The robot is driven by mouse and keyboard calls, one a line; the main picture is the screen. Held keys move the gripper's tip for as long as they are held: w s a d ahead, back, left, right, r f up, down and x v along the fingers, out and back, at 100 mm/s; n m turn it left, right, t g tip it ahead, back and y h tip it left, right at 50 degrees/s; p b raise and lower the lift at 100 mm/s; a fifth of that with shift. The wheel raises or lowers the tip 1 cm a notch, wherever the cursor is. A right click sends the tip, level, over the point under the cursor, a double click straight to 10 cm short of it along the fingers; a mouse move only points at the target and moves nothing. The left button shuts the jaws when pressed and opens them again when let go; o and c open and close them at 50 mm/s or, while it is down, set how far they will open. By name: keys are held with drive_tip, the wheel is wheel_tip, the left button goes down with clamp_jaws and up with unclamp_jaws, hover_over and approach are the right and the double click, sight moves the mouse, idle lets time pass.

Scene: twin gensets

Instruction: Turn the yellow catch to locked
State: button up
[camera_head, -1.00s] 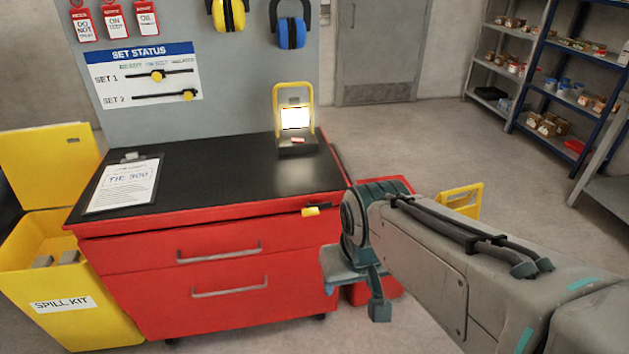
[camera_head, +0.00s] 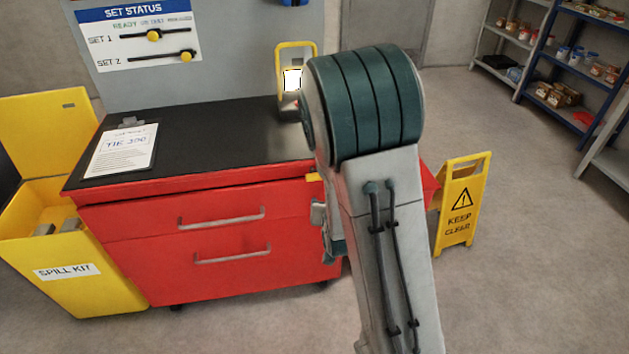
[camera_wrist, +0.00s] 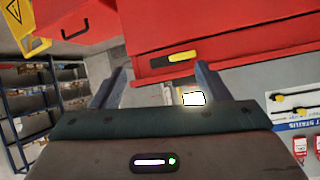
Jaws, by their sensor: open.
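The yellow catch (camera_head: 314,177) is on the top front edge of the red cabinet (camera_head: 140,235), near its right end. In the head view only a sliver of it shows beside my arm. In the wrist view the catch (camera_wrist: 183,57) is a yellow bar on a dark mount, lying along the cabinet edge. My gripper (camera_wrist: 160,69) is open and empty. In the wrist view the catch appears just beyond the fingertips, nearer the right finger, with no contact visible. In the head view my arm hides most of the gripper. I cannot read any lock marking.
A lit work lamp (camera_head: 292,80) and a clipboard (camera_head: 122,150) are on the black cabinet top. A yellow spill kit bin (camera_head: 75,290) stands at the left. A yellow keep-clear sign (camera_head: 460,205) stands right of the cabinet. Floor in front is open.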

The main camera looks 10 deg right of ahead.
sight(314, 179)
drive_tip(key=w+f+n+t, duration=0.1)
drive_tip(key=w+t, duration=0.1)
drive_tip(key=w, duration=0.2)
drive_tip(key=w+a+f+n+t+y, duration=0.1)
drive_tip(key=w+t, duration=0.1)
drive_tip(key=w, duration=0.3)
drive_tip(key=w+f+n+t+b, duration=0.1)
drive_tip(key=w+t, duration=0.1)
drive_tip(key=w, duration=0.2)
drive_tip(key=shift+w+a+y, duration=0.2)
drive_tip(key=shift+w+y, duration=0.1)
idle(0.3)
drive_tip(key=shift+f, duration=0.1)
drive_tip(key=c, duration=1.4)
drive_tip(key=shift+a, duration=0.1)
